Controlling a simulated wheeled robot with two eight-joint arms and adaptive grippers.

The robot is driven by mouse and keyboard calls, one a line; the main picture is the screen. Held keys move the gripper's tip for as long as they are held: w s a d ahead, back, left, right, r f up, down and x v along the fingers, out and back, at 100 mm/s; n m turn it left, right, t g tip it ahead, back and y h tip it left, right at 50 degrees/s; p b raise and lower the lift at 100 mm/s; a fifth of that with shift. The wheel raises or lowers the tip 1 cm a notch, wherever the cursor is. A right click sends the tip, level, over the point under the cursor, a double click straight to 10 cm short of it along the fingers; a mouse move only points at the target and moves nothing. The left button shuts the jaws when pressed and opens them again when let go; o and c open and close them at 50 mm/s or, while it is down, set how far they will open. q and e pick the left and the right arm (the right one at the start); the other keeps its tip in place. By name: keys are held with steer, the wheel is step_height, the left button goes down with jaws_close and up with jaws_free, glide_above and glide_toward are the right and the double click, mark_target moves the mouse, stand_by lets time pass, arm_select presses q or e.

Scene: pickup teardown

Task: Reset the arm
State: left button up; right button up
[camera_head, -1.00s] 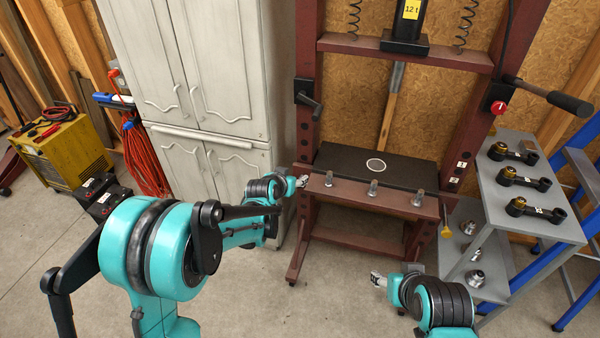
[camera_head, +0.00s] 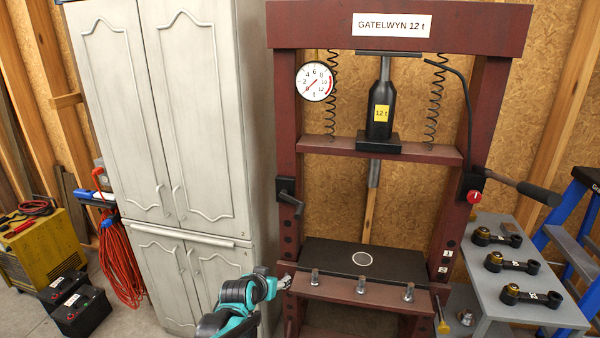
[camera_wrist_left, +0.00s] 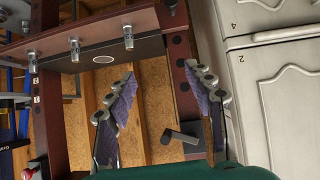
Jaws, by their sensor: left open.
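My left gripper (camera_head: 284,281) is in the lower middle of the head view, in front of the red press (camera_head: 285,180) at its left post. In the left wrist view my left gripper (camera_wrist_left: 160,72) has its two ridged fingers spread apart with nothing between them. The press frame, its pins and the cabinet show beyond the fingers there, turned over. Most of my left arm is cut off by the bottom edge of the head view. My right arm and gripper are out of view.
A pale cabinet (camera_head: 190,110) stands left of the press. The press bed's front rail (camera_head: 335,287) carries three upright pins. A grey stand (camera_head: 535,312) at right holds three dark link parts. Black batteries (camera_head: 80,310) and a yellow charger (camera_head: 30,245) sit on the left floor.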

arm_select(q)
steer(key=s+a+r+n+g+y, duration=0.1)
steer(key=s+a+r, duration=0.1)
steer(key=s, duration=0.5)
steer(key=s+a+r, duration=0.2)
steer(key=s+r, duration=0.1)
steer(key=s, duration=0.5)
steer(key=s+a+f+g, duration=0.1)
steer(key=s+a, duration=0.1)
steer(key=s, duration=0.6)
steer(key=s+a+f+n+g+y, duration=0.1)
steer(key=s+a+f, duration=0.1)
steer(key=s, duration=0.6)
steer(key=shift+s+a+y, duration=0.15)
steer(key=shift+a+y, duration=0.05)
steer(key=shift+y, duration=0.1)
